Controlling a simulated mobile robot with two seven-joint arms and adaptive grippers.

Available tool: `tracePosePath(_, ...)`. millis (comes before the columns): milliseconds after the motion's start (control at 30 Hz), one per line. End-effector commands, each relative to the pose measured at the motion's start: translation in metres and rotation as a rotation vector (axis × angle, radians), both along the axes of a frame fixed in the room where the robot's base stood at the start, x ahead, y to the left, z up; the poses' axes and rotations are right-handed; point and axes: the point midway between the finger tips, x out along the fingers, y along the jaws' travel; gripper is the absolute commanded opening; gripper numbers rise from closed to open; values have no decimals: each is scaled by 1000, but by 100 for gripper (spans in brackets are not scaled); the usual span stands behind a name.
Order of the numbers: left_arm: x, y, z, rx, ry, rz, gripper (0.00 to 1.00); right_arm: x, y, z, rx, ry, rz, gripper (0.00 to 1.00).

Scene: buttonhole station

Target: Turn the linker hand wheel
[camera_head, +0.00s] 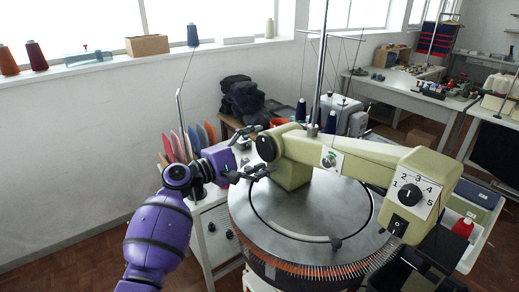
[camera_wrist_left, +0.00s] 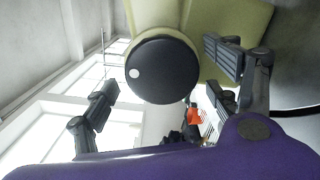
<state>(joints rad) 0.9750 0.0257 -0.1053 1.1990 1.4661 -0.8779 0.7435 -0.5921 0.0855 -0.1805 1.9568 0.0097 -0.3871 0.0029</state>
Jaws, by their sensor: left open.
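The linker hand wheel is a round black disc (camera_head: 267,147) with a white dot, on the left end of the machine's pale green arm (camera_head: 345,155). In the left wrist view the wheel (camera_wrist_left: 165,72) fills the upper middle, face towards me. My left gripper (camera_head: 257,152) is open at the wheel, one finger above and one below it in the head view. In the wrist view its fingers (camera_wrist_left: 163,88) stand apart on either side of the wheel, with gaps visible. A dark shape at the lower right of the head view may be my right gripper; its jaws are unclear.
The round metal dial plate (camera_head: 315,205) with a pin-lined rim lies below the green arm. A numbered knob (camera_head: 410,194) is on the arm's right end.

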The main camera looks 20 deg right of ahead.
Motion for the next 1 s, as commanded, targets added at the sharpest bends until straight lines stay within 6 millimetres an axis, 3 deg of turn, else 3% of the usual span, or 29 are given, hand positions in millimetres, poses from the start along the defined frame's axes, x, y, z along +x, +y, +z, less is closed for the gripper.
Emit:
tracePosePath(167, -4, 15, -1, 1, 0, 3, 80, -3, -1, -1, -3, 5, 0, 0)
tracePosePath(633, -35, 100, -1, 1, -1, 2, 80, -4, -1, -2, -2, 8, 0, 0)
tracePosePath(1000, -41, 113, 0, -1, 0, 0, 80, -4, -1, -2, -2, 9, 0, 0)
